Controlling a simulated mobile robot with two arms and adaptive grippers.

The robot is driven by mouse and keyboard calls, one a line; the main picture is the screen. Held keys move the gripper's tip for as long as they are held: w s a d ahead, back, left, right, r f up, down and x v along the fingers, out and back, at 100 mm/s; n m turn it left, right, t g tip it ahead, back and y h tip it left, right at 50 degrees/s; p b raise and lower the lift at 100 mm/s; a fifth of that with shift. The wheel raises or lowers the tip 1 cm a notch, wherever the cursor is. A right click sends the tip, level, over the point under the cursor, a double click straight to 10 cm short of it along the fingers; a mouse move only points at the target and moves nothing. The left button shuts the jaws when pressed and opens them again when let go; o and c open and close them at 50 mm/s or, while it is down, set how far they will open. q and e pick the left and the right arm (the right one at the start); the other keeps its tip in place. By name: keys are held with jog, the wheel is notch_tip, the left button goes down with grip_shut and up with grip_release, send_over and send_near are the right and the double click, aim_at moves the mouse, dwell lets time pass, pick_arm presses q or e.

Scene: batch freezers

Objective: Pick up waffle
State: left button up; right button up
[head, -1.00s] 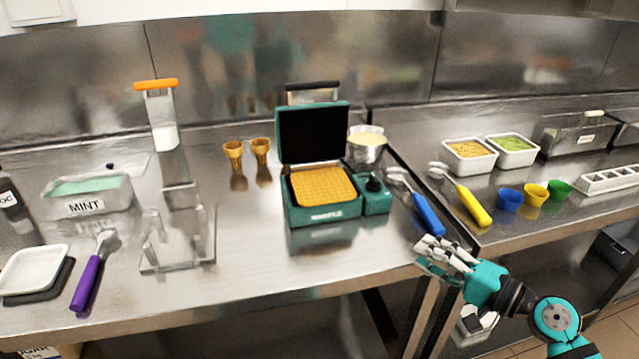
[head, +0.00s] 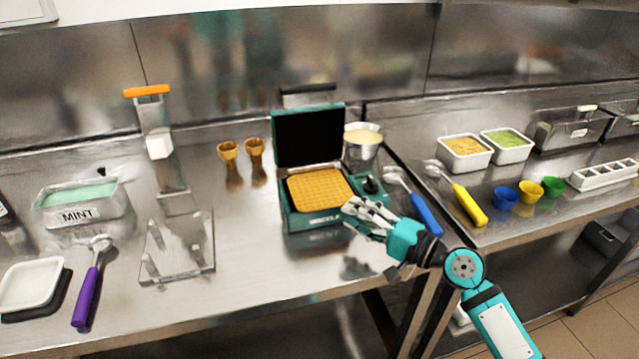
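The waffle (head: 319,189) is a golden square lying flat in the teal waffle maker (head: 298,219), whose black lid stands open behind it. My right gripper (head: 352,212) is just right of the waffle maker's front corner, with its fingers pointing left toward the waffle. Its fingers look spread apart, with nothing seen between them, and no clear contact with the waffle shows. It partly covers the maker's right side. My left gripper is out of view.
A blue-handled scoop (head: 425,212) lies right behind my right arm. A metal pot (head: 362,142) stands behind the maker. Two waffle cones (head: 255,148) and a clear stand (head: 178,248) are to the left. The counter in front of the maker is clear.

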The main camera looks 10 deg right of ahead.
aim_at(312, 192)
jog(key=shift+w+a, duration=0.15)
jog(key=x, duration=0.1)
jog(key=p+x, duration=0.1)
jog(key=x, duration=0.3)
jog(key=shift+f+p, duration=0.3)
jog(key=shift+p, duration=0.05)
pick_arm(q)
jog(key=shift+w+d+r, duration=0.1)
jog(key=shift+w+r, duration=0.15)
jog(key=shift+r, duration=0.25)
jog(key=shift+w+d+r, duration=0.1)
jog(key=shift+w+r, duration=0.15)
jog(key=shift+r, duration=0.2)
pick_arm(e)
jog(key=shift+c, duration=0.4)
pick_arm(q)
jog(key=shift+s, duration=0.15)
pick_arm(e)
grip_shut()
